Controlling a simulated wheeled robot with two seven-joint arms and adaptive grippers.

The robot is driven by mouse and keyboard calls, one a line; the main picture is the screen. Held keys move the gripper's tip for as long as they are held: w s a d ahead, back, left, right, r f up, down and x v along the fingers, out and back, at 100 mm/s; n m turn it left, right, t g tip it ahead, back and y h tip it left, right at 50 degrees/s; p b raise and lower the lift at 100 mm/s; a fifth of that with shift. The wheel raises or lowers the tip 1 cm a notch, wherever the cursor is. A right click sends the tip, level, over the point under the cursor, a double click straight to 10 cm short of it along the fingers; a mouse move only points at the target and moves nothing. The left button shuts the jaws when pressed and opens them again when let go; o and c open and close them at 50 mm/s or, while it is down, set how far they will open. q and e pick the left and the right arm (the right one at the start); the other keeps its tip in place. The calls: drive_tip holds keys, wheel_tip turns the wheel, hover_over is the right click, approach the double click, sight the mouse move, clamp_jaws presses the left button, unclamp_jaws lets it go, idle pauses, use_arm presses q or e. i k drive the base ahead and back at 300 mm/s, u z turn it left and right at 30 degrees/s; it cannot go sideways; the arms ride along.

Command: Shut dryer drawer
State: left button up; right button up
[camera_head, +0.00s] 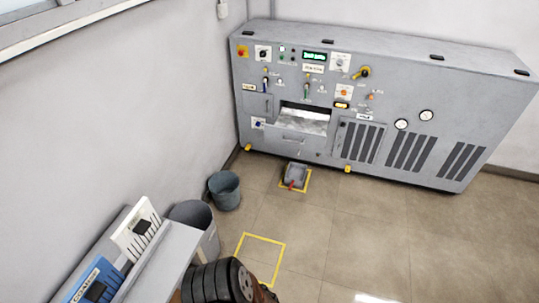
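The dryer is a long grey machine (380,105) against the back wall, with knobs, gauges and vents on its front. Its drawer (293,138) is in the left half of the front, below the lit display. The drawer looks pulled out, with a pale, bright inside showing above its front panel and handle. Neither of my grippers shows in the head view, so nothing of mine is seen touching the drawer.
A small grey container (295,174) with a red part stands on the floor before the dryer, by yellow markings. A dark bucket (225,190) and a grey bin (208,242) stand at left. A shelf (165,265) and black ribbed rounds fill the lower left. Floor at right is clear.

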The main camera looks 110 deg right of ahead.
sight(300, 125)
drive_tip(key=i, duration=0.4)
drive_tip(key=z, duration=0.75)
